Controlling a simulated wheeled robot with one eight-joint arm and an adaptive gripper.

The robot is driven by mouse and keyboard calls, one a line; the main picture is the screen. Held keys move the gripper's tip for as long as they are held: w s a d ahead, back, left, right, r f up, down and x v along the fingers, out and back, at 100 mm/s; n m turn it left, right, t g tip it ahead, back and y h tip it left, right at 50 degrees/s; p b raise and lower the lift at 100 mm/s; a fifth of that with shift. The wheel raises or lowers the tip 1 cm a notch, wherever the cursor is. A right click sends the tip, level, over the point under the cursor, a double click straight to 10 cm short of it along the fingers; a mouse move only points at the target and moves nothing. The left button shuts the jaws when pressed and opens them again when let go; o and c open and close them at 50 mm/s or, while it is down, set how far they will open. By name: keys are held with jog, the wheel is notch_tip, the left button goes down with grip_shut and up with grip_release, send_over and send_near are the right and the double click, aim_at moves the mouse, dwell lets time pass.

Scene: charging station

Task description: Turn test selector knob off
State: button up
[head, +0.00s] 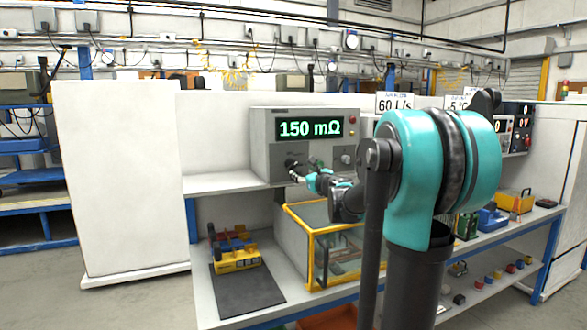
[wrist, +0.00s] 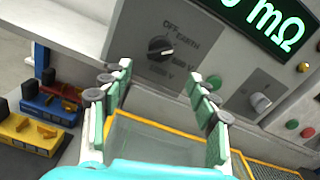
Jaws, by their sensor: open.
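The grey tester (head: 262,160) stands on a shelf and its display (head: 310,127) reads 150 mΩ. Its black round selector knob (wrist: 160,48) shows in the wrist view, with labels around it including OFF above and EARTH to the upper right. A pale pointer mark shows on the knob, but its exact setting is hard to read. My gripper (wrist: 160,76) is open and empty, with its green-padded fingers apart below the knob in the picture and not closed on it. In the head view my gripper (head: 301,172) is at the tester's lower left front and partly hides the knob area.
A second, grey knob (wrist: 262,102) and a green button (wrist: 215,81) sit right of the selector. A yellow-edged clear box (head: 291,235) is below the tester. Yellow, red and blue blocks (head: 236,262) lie on a dark mat at left. A white panel (head: 120,180) stands further left.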

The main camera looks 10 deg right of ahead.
aim_at(294, 166)
jog(key=x, duration=0.9)
jog(key=shift+w+a, duration=0.15)
jog(key=shift+w, duration=0.15)
jog(key=shift+c, duration=0.5)
jog(key=c, duration=1)
jog(key=n, duration=0.5)
jog(key=shift+n, duration=0.3)
jog(key=shift+r+n, duration=0.1)
jog(key=shift+n, duration=2.1)
